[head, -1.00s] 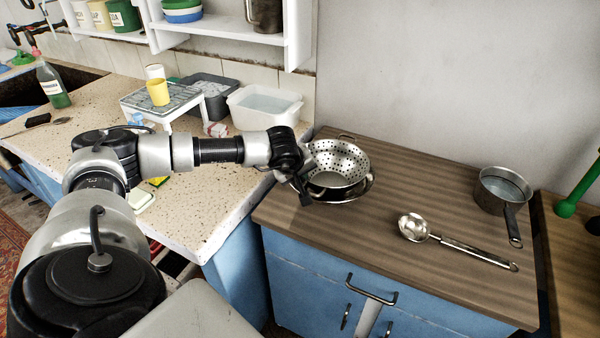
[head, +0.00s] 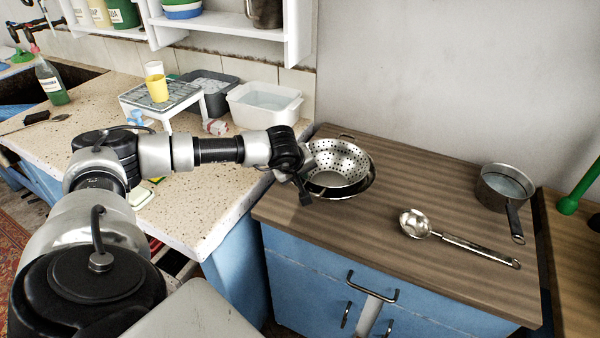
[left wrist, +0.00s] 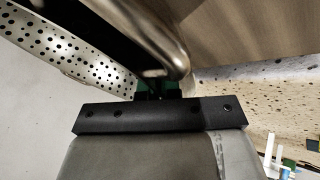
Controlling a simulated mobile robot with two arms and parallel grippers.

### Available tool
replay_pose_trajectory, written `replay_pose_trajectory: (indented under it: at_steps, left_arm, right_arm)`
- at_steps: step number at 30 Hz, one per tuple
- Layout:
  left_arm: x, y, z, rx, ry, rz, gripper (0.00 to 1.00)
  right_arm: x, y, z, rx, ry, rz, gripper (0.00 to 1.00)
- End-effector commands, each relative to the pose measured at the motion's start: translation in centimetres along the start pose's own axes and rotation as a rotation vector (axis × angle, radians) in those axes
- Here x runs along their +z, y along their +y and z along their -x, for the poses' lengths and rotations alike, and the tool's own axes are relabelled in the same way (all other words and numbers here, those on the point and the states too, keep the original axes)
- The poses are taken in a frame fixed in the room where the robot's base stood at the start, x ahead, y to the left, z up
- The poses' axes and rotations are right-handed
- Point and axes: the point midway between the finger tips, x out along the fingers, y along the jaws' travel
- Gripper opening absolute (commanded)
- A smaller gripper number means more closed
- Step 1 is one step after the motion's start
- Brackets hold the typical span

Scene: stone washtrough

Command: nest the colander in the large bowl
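The colander (head: 340,163) is a shiny metal bowl full of round holes, over the wooden worktop near its back left. The large bowl (head: 348,193) is metal and shows as a crescent below and around the colander's front; the colander hides most of it. I cannot tell whether the two touch. My left gripper (head: 304,188) is at the colander's left edge, its fingers at the rim. In the left wrist view the perforated wall (left wrist: 75,50) and a curved metal rim run up to the dark finger, which appears closed on the rim. My right gripper is out of view.
A ladle (head: 455,245) lies on the front right of the worktop (head: 400,180), with a saucepan (head: 503,187) behind it. The middle of the worktop is clear. A white tub (head: 264,103) and a small rack with a yellow cup (head: 157,88) stand on the speckled counter.

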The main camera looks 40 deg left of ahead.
Motion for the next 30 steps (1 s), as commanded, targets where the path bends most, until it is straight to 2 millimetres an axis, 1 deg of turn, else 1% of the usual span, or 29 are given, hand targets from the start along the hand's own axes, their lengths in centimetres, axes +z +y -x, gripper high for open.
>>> replay_pose_trajectory:
  at_steps: [7,19,25,26,30]
  left_arm:
    - [0.06,-0.04,-0.19,0.002,0.001,0.001,0.00]
    - [0.05,-0.03,-0.17,0.002,0.001,0.001,0.00]
    - [0.07,-0.09,-0.21,0.000,0.000,0.001,0.31]
    - [0.07,-0.11,-0.22,0.000,0.000,0.001,0.33]
    - [0.09,-0.17,-0.26,-0.002,0.000,0.001,0.33]
  right_arm:
    - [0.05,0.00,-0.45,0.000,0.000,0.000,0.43]
    - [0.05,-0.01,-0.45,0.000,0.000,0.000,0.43]
    - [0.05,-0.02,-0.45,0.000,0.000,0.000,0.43]
    - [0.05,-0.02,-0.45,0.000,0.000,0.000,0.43]
    - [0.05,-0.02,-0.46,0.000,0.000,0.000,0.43]
